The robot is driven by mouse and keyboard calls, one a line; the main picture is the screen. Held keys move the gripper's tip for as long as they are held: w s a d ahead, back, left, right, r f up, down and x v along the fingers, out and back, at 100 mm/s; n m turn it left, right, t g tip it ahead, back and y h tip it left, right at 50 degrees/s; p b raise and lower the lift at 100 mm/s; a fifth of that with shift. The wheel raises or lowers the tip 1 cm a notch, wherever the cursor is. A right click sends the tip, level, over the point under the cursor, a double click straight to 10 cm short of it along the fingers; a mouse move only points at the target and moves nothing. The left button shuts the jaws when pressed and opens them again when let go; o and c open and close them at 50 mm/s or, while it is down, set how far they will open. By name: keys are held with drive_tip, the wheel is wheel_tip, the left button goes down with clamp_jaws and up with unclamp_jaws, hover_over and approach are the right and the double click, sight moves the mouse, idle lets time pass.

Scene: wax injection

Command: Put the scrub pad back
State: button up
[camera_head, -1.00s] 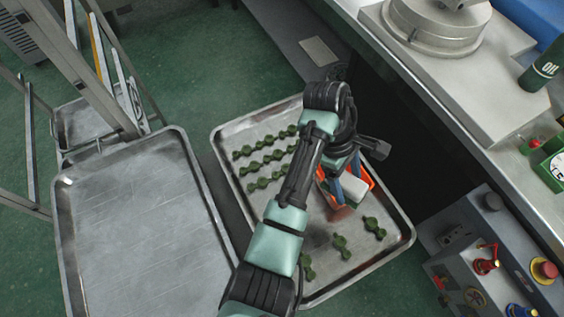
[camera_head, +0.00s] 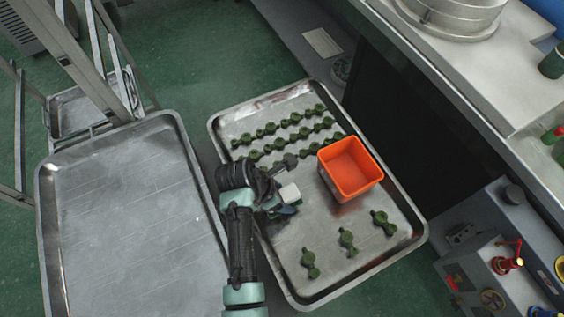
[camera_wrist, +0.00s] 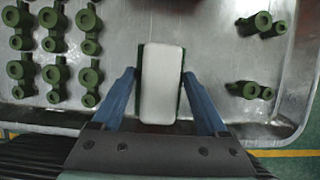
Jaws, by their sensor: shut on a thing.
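The scrub pad (camera_head: 289,192) is a white block with dark green sides. It also shows in the wrist view (camera_wrist: 161,85), upright between my two blue fingers. My gripper (camera_wrist: 160,92) is shut on the pad by its long green sides. In the head view my gripper (camera_head: 284,207) holds it above the metal tray, left of the orange container (camera_head: 345,188). The container stands on the tray, and its inside looks empty. How high the pad is above the tray is hard to tell.
Several green wax pieces (camera_head: 290,134) lie in rows on the far part of the tray (camera_head: 417,232); a few more (camera_head: 347,241) lie on its near part. An empty tray (camera_head: 125,225) stands left. A machine with knobs (camera_head: 507,262) stands at right.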

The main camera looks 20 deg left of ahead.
drive_tip(key=shift+f+b, duration=0.4)
drive_tip(key=shift+f, duration=1.45)
drive_tip(key=shift+f, duration=0.15)
drive_tip(key=o, duration=1.2)
